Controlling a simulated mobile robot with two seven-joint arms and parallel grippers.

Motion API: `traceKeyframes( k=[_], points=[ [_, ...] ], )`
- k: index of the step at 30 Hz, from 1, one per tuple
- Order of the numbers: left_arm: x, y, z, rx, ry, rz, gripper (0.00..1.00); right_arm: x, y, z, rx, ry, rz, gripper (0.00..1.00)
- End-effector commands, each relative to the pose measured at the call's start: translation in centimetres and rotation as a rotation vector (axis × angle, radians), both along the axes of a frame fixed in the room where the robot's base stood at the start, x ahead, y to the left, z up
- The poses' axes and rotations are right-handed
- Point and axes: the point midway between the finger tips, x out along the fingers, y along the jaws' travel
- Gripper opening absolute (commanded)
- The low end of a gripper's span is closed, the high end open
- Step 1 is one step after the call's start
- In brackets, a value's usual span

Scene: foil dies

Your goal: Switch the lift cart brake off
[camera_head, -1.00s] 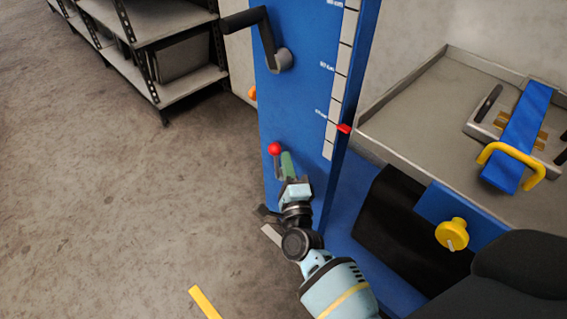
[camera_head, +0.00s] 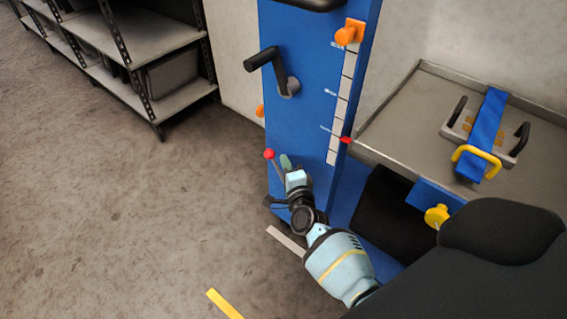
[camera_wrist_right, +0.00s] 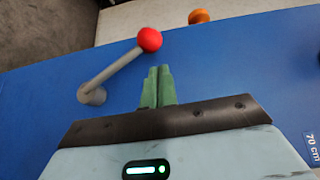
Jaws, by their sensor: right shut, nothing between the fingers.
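The brake lever is a grey rod with a red ball knob (camera_head: 269,154), low on the blue mast (camera_head: 306,125) of the lift cart. The lever also shows in the right wrist view (camera_wrist_right: 110,69), tilted, with its pivot at lower left and its knob at upper right. My right gripper (camera_head: 286,161) is shut and empty beside the lever. In the right wrist view its green fingertips (camera_wrist_right: 157,70) lie together just right of the rod and below the knob, with a small gap. My left gripper is not in view.
A black crank handle (camera_head: 267,62) sticks out above on the mast. An orange knob (camera_head: 349,33) and a red pointer (camera_head: 346,140) are by the scale. The cart's grey tray (camera_head: 400,130), a yellow knob (camera_head: 437,215) and metal shelving (camera_head: 165,50) stand around. Floor at left is clear.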

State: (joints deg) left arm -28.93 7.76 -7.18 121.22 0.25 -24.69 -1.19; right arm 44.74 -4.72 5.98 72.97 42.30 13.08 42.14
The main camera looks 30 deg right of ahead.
Motion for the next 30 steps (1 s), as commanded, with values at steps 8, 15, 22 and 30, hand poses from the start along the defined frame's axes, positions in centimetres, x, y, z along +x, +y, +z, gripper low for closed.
traceKeyframes(
  k=[8,15,22,30],
  points=[
    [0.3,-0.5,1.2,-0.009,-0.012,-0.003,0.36,0.7,0.0,0.1,-0.022,0.057,0.001,0.00],
    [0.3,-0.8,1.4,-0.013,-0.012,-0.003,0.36,1.1,0.1,0.0,-0.020,0.055,0.001,0.00],
    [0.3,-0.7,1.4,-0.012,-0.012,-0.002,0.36,1.2,0.2,0.0,-0.020,0.055,0.001,0.00],
    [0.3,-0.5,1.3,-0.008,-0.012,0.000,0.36,1.3,0.2,0.1,-0.020,0.053,0.002,0.00]
  ],
)
